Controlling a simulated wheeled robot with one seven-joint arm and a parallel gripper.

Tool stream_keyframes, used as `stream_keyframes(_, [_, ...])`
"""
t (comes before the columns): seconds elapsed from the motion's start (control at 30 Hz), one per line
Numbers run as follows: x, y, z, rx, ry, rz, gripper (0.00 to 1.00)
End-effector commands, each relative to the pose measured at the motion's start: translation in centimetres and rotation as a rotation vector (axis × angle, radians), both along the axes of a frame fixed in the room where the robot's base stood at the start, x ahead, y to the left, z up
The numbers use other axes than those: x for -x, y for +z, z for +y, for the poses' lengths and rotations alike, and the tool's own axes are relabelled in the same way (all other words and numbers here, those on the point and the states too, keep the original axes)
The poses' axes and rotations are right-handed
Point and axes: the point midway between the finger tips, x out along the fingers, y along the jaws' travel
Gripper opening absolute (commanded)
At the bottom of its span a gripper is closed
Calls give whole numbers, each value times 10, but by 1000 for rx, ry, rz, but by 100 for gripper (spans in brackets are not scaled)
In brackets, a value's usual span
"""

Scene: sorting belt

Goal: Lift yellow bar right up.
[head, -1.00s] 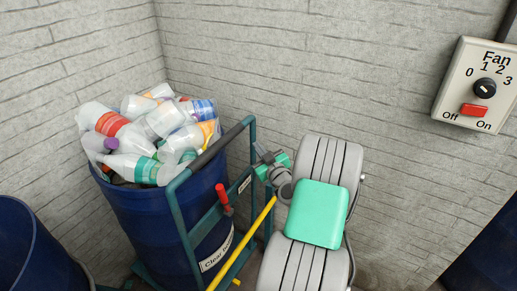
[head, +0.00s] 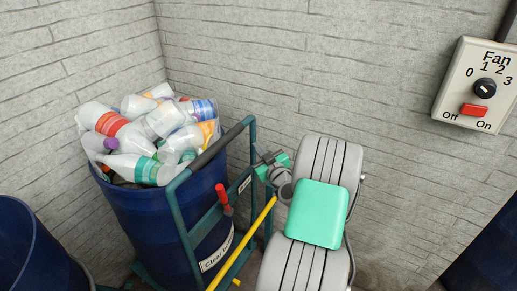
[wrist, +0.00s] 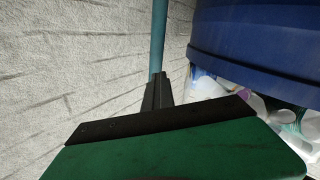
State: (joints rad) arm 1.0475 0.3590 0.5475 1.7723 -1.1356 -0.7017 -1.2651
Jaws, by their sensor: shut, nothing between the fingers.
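The yellow bar (head: 243,243) slants up from the bottom edge of the head view to a tip beside my arm. It stands at the right side of the teal trolley frame (head: 181,225), tilted. I cannot make out its lower end, and I do not see it in the wrist view. My gripper (head: 262,151) is just above and near the bar's upper tip, beside the trolley's upright, and holds nothing. In the wrist view my gripper's dark fingers (wrist: 158,88) are together, with a teal post (wrist: 159,35) right beyond them. Whether they touch the post is unclear.
A blue barrel (head: 150,225) full of plastic bottles (head: 150,130) stands on the trolley. A red-handled lever (head: 222,195) is on the frame. Another blue barrel (head: 30,245) is at lower left. A fan switch box (head: 478,86) hangs on the grey wall at right.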

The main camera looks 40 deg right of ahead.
Motion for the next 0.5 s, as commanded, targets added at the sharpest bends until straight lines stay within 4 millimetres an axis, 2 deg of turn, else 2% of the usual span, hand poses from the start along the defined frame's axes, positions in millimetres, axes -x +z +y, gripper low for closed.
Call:
stream_keyframes(0.07, [0, 0, 0, 0, 0, 0, 1])
stream_keyframes(0.5, [0, 0, 0, 0, 0, 0, 37])
